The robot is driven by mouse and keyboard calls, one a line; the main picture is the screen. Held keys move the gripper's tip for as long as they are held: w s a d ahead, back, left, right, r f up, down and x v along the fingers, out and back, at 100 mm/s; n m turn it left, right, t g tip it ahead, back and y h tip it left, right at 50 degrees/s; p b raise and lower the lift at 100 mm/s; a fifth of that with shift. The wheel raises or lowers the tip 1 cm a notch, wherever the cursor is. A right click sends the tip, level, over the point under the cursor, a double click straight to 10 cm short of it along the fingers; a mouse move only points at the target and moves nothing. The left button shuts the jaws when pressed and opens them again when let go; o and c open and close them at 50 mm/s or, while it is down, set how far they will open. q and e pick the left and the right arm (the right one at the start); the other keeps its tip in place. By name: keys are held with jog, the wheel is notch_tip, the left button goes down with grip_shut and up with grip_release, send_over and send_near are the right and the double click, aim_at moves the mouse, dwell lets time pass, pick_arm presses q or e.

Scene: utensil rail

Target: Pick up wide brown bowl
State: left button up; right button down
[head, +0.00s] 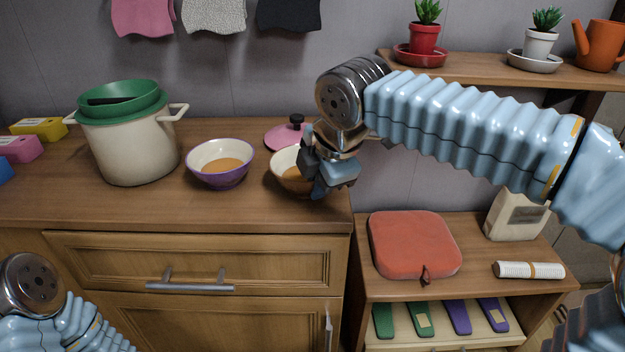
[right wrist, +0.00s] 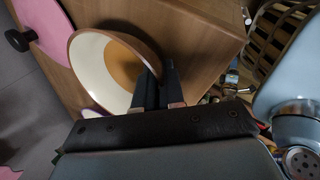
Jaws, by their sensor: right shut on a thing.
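The wide brown bowl (head: 284,164), cream inside with an orange-brown base, sits near the right end of the wooden counter. Its right side is hidden behind my right gripper (head: 316,182) in the head view. In the right wrist view the bowl (right wrist: 94,62) shows its brown rim and cream inner wall. There the two dark fingers of my right gripper (right wrist: 158,88) are shut on its rim. The bowl appears at counter level; I cannot tell whether it still touches the wood. Part of my left arm shows at the lower left, but its gripper is out of view.
A purple bowl (head: 221,166) stands left of the brown bowl. A pink lid (head: 283,137) with a black knob lies behind it. A cream pot (head: 128,150) with a green colander (head: 122,98) stands further left. A lower shelf at right holds a red cushion (head: 412,243).

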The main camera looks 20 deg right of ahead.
notch_tip(320, 180, up, 4)
jog(key=shift+f, duration=0.2)
jog(key=s+a+r, duration=0.3)
jog(key=s+r, duration=0.6)
jog(key=s, duration=0.4)
jog(key=shift+s+r+p, duration=0.15)
jog(key=shift+s+p, duration=0.2)
jog(key=shift+a, duration=0.1)
